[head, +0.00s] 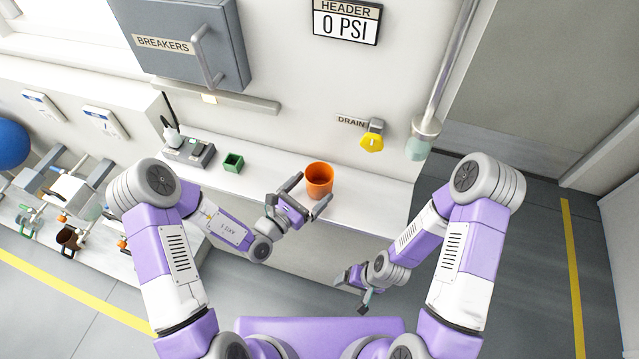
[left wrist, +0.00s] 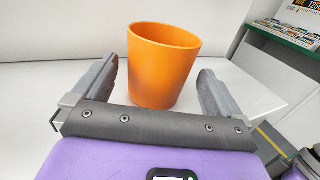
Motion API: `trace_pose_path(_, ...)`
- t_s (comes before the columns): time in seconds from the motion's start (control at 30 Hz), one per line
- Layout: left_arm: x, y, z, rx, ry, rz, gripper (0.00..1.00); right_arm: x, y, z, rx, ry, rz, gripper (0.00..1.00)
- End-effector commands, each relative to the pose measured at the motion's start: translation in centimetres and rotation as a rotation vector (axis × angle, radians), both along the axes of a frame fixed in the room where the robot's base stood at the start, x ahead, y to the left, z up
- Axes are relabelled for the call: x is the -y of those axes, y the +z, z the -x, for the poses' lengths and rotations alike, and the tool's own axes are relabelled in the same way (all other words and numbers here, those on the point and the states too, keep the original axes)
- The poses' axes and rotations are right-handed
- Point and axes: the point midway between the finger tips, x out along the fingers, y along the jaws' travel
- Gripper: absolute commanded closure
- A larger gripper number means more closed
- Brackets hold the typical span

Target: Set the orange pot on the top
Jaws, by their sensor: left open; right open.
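The orange pot (head: 319,181) stands upright on the white ledge in front of the wall. My left gripper (head: 308,192) is open at the pot, with one finger to each side of its lower part. In the left wrist view the pot (left wrist: 163,66) sits between the two open fingers (left wrist: 165,92), with a gap visible on the right; whether the left finger touches it I cannot tell. My right gripper (head: 350,286) is open and empty, low in front of the ledge and apart from the pot.
The white ledge (head: 375,205) is clear to the right of the pot. A green small pot (head: 233,162) and a grey device (head: 190,152) stand to the left. A yellow drain valve (head: 371,141) juts from the wall above. A grey breaker box (head: 190,45) hangs at upper left.

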Motion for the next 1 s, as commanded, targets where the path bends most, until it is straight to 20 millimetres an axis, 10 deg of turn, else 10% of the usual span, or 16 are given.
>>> trace_pose_path(0.53,2.5,0.4,-3.1,0.000,-0.002,0.000,0.00,0.0,-0.9,0.0,0.000,0.000,0.000,0.17)
trace_pose_path(0.87,2.5,0.4,-3.0,0.000,-0.002,0.000,0.51,0.0,-0.9,0.0,0.000,0.000,0.000,0.17)
trace_pose_path(1.0,2.5,0.4,-3.0,0.000,-0.002,0.000,0.51,0.0,-0.9,0.0,0.000,0.000,0.000,0.17)
